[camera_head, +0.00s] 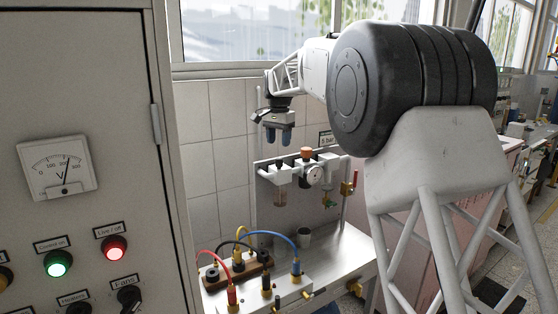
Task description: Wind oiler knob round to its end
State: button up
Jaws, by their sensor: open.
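An air-service unit is fixed to a grey panel (265,215) on the bench. It has a white-topped unit with a clear bowl (280,187) at left, an orange knob (306,153) above a round gauge (314,174) in the middle, and another pale unit (334,166) at right. I cannot tell for certain which part is the oiler knob; the details are small. My gripper (279,143) points down, open and empty, above the left unit and left of the orange knob. It appears apart from the unit.
A red-handled valve (349,188) is at the panel's right. A small grey cup (304,236) stands on the bench (350,252). Red, black, yellow and blue leads (268,234) arch over terminal blocks in front. A control cabinet (85,100) fills the left. My arm covers the right.

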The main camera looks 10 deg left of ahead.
aim_at(279, 160)
jog(key=n, duration=0.5)
jog(key=shift+n, duration=0.3)
jog(key=n, duration=0.4)
jog(key=shift+r, duration=0.1)
jog(key=n, duration=0.5)
jog(key=shift+n, duration=0.3)
jog(key=n, duration=0.5)
jog(key=shift+n, duration=0.3)
jog(key=shift+f, duration=0.2)
jog(key=shift+f, duration=3.8)
jog(key=c, duration=0.9)
